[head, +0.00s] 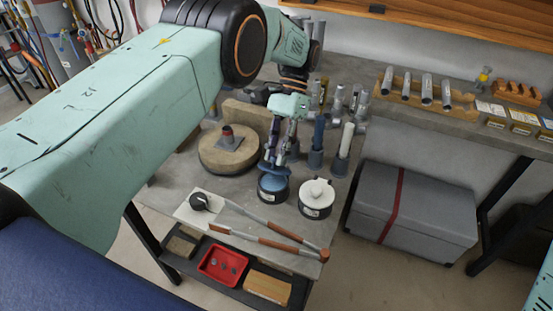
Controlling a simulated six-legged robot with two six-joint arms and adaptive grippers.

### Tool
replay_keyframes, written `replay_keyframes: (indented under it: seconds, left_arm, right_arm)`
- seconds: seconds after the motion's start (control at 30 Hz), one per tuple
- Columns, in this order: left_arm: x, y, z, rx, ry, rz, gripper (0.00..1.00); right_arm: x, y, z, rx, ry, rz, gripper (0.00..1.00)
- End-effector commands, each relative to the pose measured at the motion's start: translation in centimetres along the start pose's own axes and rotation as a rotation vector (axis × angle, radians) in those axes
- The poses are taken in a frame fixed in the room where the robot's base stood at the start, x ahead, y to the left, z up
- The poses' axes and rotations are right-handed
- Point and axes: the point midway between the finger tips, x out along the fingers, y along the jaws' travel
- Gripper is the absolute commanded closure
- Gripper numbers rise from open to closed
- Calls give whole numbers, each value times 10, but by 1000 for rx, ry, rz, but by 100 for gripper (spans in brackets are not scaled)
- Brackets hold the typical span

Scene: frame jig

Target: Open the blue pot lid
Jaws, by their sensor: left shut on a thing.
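The blue pot (272,194) is a small dark pot with a pale label, standing near the front edge of the grey bench. Its blue lid (274,181) is at the pot's mouth; I cannot tell whether it is seated or slightly raised. My left gripper (277,160) points down from above, shut on the blue lid at its top, and its fingers hide part of it. My right gripper is not in view.
A matching pot with a white lid (317,192) stands close on the right. A round wooden block (228,152) is at the left, and upright tubes (344,141) stand behind. Long-handled tools (265,238) lie in front. A grey case (425,210) is on the right.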

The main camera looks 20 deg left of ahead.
Motion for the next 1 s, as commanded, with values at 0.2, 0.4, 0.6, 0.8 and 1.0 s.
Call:
replay_keyframes:
  seconds: [0.2, 0.4, 0.6, 0.8, 1.0]
  left_arm:
    - [3, 0, -2, 1, -26, 12, 100]
    - [3, 0, -1, 1, -31, 14, 100]
    - [3, 1, -1, 1, -32, 15, 100]
    - [2, 0, -1, 1, -30, 14, 66]
    - [0, 0, -1, 0, -27, 12, 54]
  right_arm:
    - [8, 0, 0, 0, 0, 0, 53]
    - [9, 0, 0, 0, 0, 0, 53]
    - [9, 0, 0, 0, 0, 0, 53]
    - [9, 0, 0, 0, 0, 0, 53]
    - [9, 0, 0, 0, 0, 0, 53]
